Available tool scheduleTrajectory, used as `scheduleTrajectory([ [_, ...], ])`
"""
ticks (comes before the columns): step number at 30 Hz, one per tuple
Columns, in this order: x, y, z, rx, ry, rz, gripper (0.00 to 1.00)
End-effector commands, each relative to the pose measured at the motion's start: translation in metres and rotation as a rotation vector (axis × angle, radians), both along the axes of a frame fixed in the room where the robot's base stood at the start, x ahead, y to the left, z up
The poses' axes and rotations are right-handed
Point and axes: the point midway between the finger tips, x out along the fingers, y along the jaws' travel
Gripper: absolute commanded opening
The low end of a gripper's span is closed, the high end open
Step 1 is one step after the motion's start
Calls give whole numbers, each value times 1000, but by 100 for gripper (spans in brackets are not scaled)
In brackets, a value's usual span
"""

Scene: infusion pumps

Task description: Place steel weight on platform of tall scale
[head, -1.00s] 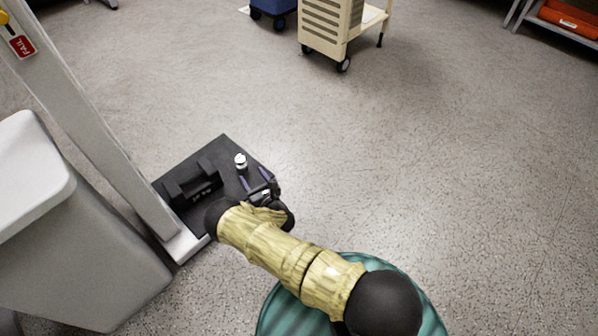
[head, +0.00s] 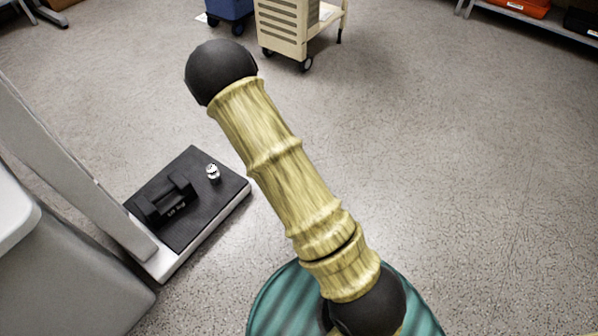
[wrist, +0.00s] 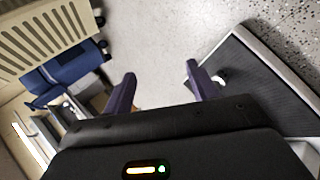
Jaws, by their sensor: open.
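The steel weight (head: 213,172), a small shiny cylinder with a knob, stands upright on the black platform (head: 226,197) of the tall scale, near its far right side. A black dumbbell-like block (head: 168,199) sits on the same platform, to the left of the weight. The scale's tall pale column (head: 75,165) rises at the left. In the wrist view my gripper (wrist: 160,80) is open, its two purple fingers apart with nothing between them. The platform (wrist: 265,85) shows there at the right, beyond the right finger. In the head view my gripper is out of sight.
A grey-white cabinet or bin (head: 60,255) stands at the left, close to the scale. A beige cart (head: 290,30) and a blue wheeled bin (head: 228,10) are at the back. Shelving with an orange case (head: 520,7) is at the back right. The floor on the right is clear.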

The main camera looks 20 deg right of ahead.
Motion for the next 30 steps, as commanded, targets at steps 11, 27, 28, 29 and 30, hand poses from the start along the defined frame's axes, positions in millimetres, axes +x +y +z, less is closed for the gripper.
scheduleTrajectory([
  [11, -100, -18, 92, 481, 204, -462, 58],
  [27, -272, -35, 167, 753, 394, -1056, 58],
  [28, -275, -35, 168, 754, 397, -1066, 58],
  [29, -277, -35, 168, 755, 398, -1072, 58],
  [30, -278, -35, 168, 755, 400, -1077, 58],
])
